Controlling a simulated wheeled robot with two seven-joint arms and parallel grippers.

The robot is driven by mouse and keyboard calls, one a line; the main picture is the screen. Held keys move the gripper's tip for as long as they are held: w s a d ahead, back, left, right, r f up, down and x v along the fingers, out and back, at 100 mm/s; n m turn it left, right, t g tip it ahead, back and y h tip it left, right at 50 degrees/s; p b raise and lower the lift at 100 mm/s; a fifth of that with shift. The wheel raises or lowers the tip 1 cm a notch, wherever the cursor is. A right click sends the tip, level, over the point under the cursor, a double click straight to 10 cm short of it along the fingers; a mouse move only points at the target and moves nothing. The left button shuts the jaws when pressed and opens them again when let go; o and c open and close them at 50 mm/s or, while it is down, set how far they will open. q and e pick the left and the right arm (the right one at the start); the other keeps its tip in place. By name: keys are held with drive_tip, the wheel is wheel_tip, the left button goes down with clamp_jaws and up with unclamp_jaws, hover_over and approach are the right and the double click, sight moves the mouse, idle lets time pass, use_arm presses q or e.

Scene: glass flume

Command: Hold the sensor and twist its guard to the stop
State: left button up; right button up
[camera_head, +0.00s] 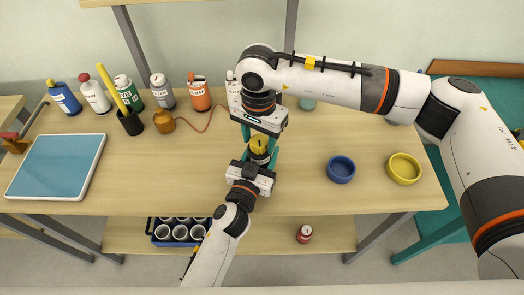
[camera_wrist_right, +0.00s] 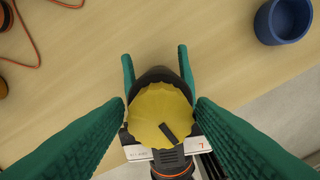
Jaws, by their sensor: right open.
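The sensor has a dark body (camera_wrist_right: 155,76) and a yellow, ribbed guard (camera_wrist_right: 160,112) on top. The guard carries a short dark bar pointing to its lower right in the wrist view. In the head view the guard (camera_head: 259,143) shows between my two grippers, above the table. My left gripper (camera_head: 260,158) comes from below, its teal fingers shut on the sensor's dark body. My right gripper (camera_wrist_right: 160,103) is open, with one finger on each side of the guard. Whether its fingertips touch the guard I cannot tell. It hides part of the sensor in the head view (camera_head: 260,134).
A blue bowl (camera_head: 341,169) and a yellow bowl (camera_head: 404,168) stand to the right. Several bottles, including an orange one (camera_head: 199,93), line the back. A blue-topped tray (camera_head: 57,166) lies at left. The table between tray and grippers is mostly clear.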

drive_tip(key=c, duration=0.6)
drive_tip(key=m, duration=0.4)
drive_tip(key=shift+m, duration=0.3)
drive_tip(key=m, duration=0.5)
drive_tip(key=o, duration=0.6)
